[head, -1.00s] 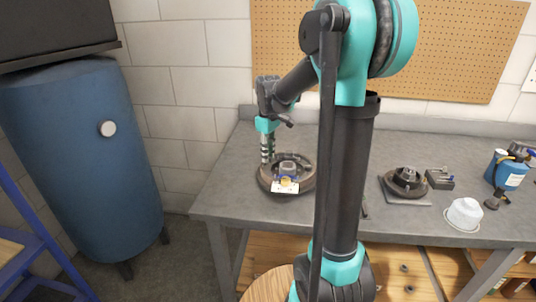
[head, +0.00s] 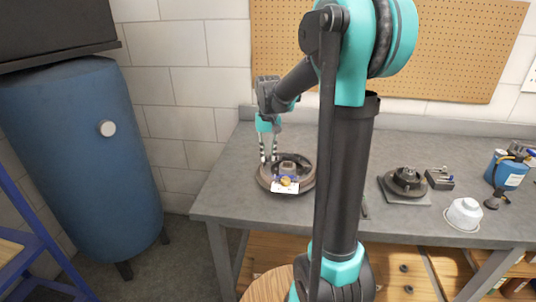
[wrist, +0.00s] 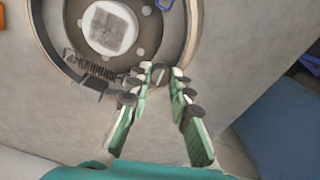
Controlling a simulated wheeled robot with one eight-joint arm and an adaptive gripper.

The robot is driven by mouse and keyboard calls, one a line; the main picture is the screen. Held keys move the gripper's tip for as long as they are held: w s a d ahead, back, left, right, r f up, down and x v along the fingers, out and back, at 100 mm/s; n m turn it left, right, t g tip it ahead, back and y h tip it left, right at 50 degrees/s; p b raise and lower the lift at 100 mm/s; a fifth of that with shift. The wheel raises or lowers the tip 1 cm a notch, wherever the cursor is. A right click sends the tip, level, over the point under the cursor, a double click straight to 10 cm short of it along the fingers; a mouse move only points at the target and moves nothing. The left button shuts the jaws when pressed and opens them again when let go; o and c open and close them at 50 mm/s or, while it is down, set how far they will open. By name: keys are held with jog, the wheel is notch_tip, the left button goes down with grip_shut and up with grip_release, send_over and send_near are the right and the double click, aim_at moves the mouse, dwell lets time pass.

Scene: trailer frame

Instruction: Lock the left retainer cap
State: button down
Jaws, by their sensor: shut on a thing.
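A round brake assembly (head: 265,181) with a dark rim lies on the left part of the workbench. The wrist view shows its pale round hub (wrist: 110,28) and a coil spring (wrist: 92,66) inside the rim. My gripper (head: 268,159) points down at the assembly's left side in the head view. In the wrist view my gripper (wrist: 162,72) has its fingertips at the inner edge of the rim, closed on a small part between them. That part is mostly hidden by the fingers; it appears to be the left retainer cap, too small to make out clearly.
A white label (head: 285,187) lies at the assembly's front. A blue tank (head: 85,160) stands left of the bench.

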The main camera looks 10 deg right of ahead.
aim_at(268, 156)
jog(key=shift+m, duration=0.6)
jog(key=c, duration=1.4)
grip_release()
jog(key=shift+o, duration=0.2)
notch_tip(268, 156, up, 12)
